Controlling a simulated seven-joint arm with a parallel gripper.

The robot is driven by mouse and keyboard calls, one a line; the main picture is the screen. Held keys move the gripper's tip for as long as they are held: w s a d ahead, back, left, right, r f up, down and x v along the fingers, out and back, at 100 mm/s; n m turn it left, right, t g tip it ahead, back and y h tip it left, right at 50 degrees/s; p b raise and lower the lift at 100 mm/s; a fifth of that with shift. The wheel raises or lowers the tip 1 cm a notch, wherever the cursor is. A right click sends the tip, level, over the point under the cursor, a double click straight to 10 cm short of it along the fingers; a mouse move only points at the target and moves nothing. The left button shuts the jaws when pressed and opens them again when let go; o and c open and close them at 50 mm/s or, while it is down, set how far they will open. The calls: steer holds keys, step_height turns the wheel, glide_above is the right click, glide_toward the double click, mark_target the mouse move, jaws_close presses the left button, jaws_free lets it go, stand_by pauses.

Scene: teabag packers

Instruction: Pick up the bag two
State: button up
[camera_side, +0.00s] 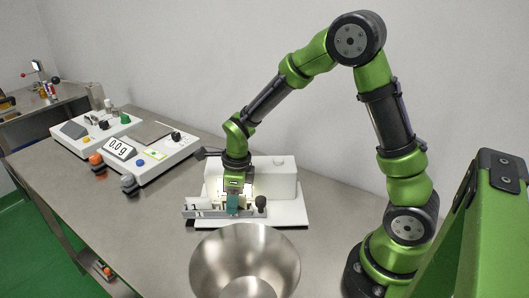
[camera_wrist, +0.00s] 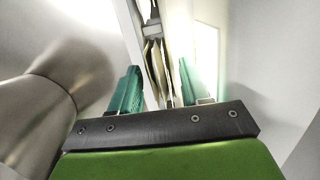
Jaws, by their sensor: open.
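My gripper (camera_side: 233,204) is over the narrow holder (camera_side: 205,212) at the front of a white machine (camera_side: 285,180) and points down. In the wrist view my gripper (camera_wrist: 158,88) has its two teal fingers apart, one on each side of several thin tan bags (camera_wrist: 155,62). The bags stand on edge, close together, in the holder's slot. I cannot tell which one is bag two, nor whether the fingers touch any bag. In the side view the gripper mostly hides the bags.
A large metal bowl (camera_side: 220,262) stands just in front of the machine; its shiny side also fills the left of the wrist view (camera_wrist: 50,110). A dark knob (camera_side: 261,202) is right of the gripper. A scale (camera_side: 150,165) reading 0.0 g stands at the left.

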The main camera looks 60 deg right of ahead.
jaws_close()
steer(key=shift+r, duration=0.1)
stand_by(0.4)
